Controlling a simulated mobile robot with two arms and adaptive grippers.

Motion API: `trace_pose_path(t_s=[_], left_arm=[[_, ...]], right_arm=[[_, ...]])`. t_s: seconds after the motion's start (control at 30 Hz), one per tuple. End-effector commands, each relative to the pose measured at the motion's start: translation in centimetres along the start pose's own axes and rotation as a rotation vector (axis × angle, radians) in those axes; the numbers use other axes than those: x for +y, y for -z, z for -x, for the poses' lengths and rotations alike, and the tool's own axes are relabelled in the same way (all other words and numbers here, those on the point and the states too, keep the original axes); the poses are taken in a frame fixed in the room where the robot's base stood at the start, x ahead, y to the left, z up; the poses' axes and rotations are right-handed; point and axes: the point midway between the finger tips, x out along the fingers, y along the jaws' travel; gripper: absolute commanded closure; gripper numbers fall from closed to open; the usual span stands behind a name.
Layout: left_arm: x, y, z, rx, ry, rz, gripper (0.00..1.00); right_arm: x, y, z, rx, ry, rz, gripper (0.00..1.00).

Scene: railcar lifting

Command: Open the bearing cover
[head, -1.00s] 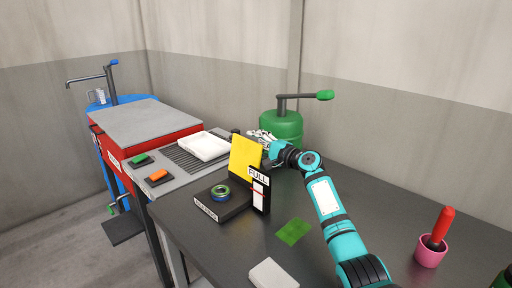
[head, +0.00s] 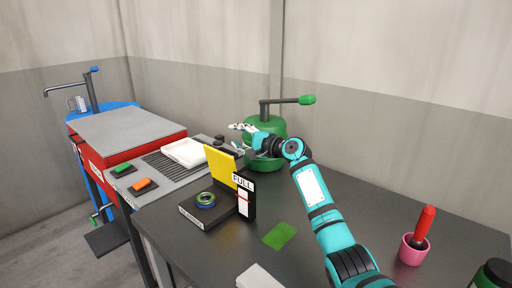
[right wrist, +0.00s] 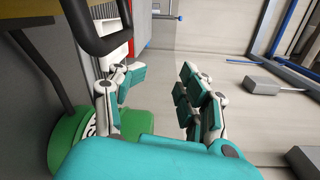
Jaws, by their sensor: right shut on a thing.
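The yellow bearing cover (head: 219,165) stands raised at the back of a black box labelled BEARING (head: 191,220). A ring-shaped bearing with blue and green rims (head: 205,200) lies uncovered on the box. My right gripper (head: 248,137) is behind the cover, in front of the green drum (head: 284,130). In the right wrist view the fingers show spread, and a dark loop handle (right wrist: 124,38) passes at upper left. My left gripper is not in view.
A FULL sign (head: 243,183) stands beside the cover. The drum carries a crank with a green knob (head: 307,100). A white tray (head: 184,153), a green cloth (head: 279,236) and a pink pot (head: 411,251) stand around. The table's middle right is clear.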

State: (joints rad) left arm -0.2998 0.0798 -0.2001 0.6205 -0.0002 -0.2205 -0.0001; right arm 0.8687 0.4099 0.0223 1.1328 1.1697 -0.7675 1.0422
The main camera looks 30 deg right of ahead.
Motion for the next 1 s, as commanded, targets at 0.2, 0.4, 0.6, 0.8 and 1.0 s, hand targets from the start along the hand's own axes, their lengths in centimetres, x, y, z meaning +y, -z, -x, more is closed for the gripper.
trace_pose_path(t_s=[0.2,0.4,0.6,0.8,1.0], left_arm=[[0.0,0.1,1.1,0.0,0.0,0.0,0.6],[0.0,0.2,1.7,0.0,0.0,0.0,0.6],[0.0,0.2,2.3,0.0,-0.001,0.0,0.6],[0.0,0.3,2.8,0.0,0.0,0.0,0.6],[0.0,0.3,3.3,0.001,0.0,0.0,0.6]], right_arm=[[0.4,-0.1,1.5,-0.001,-0.01,0.002,0.65],[0.8,-0.1,2.9,-0.002,-0.015,0.001,0.65],[1.1,-0.1,4.2,-0.002,-0.018,0.001,0.65],[1.2,-0.1,5.6,-0.002,-0.018,0.001,0.65],[1.4,-0.1,7.0,-0.002,-0.019,0.001,0.65]])
